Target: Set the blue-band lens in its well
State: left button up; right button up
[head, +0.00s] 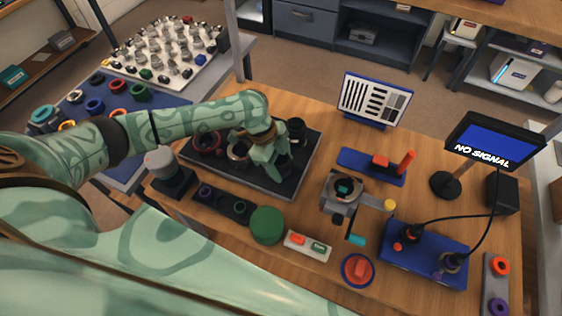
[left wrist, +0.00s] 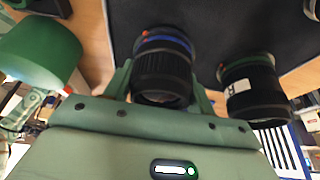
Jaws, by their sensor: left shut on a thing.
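The blue-band lens (left wrist: 163,65) is a black ribbed barrel with a blue ring and a small orange mark; it shows in the left wrist view between my fingers. My left gripper (head: 270,162) is shut on it, over the dark tray (head: 296,178) in the head view, where the gripper mostly hides the lens. I cannot tell whether the lens touches the tray. Another black lens (head: 296,130) with a white label stands at the tray's right back; it also shows in the left wrist view (left wrist: 252,90). My right gripper is not in view.
Dark-red-rimmed round parts (head: 205,141) are at the tray's left. A green drum (head: 266,226) and a dark strip with rings (head: 222,204) lie in front. A metal fixture (head: 342,190) stands to the right, with a blue holder (head: 370,166) behind it.

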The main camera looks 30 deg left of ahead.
pick_arm(q)
jog(key=shift+f, duration=0.45)
jog(key=o, duration=1.2)
jog(key=p+v, duration=0.4)
jog(key=v, duration=1.2)
jog(key=shift+a+r, duration=0.1)
